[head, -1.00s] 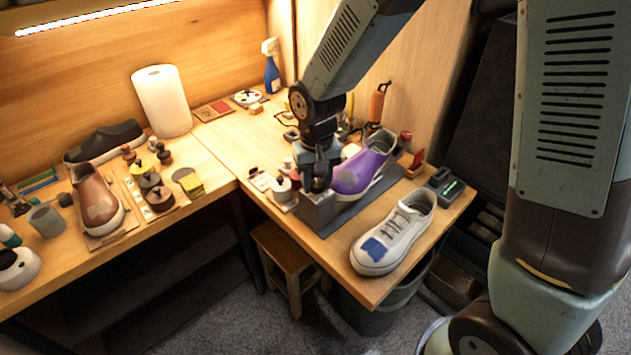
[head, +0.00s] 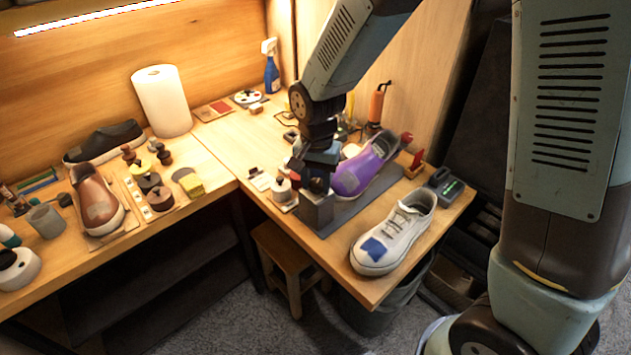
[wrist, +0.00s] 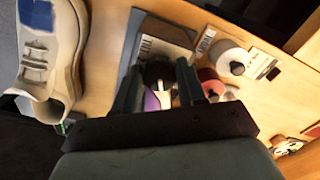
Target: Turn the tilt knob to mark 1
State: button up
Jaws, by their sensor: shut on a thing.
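The tilt knob (wrist: 158,70) is a dark round knob with a pale pointer, seen between my fingers in the wrist view. It belongs to a grey block (head: 317,211) at the near end of a grey stand (head: 352,212). A purple sneaker (head: 366,170) rests tilted on that stand. My gripper (wrist: 157,80) is shut on the knob, one finger on each side. In the head view, my gripper (head: 312,182) is over the block and covers part of the knob. I cannot read the marks around the knob.
A white sneaker (head: 402,230) with a blue patch lies right of the stand, near the table's front edge. A small white-lidded jar (head: 281,189) stands close on the left. A dark device (head: 444,184) with a green light sits at the right. Bare tabletop (head: 235,140) shows farther back.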

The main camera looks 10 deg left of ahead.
dwell(0.3)
jog(key=shift+r+m, duration=0.1)
jog(key=shift+m, duration=2)
jog(key=shift+a+m, duration=0.1)
jog(key=shift+m, duration=1.9)
jog(key=m, duration=0.4)
jog(key=shift+w, duration=0.1)
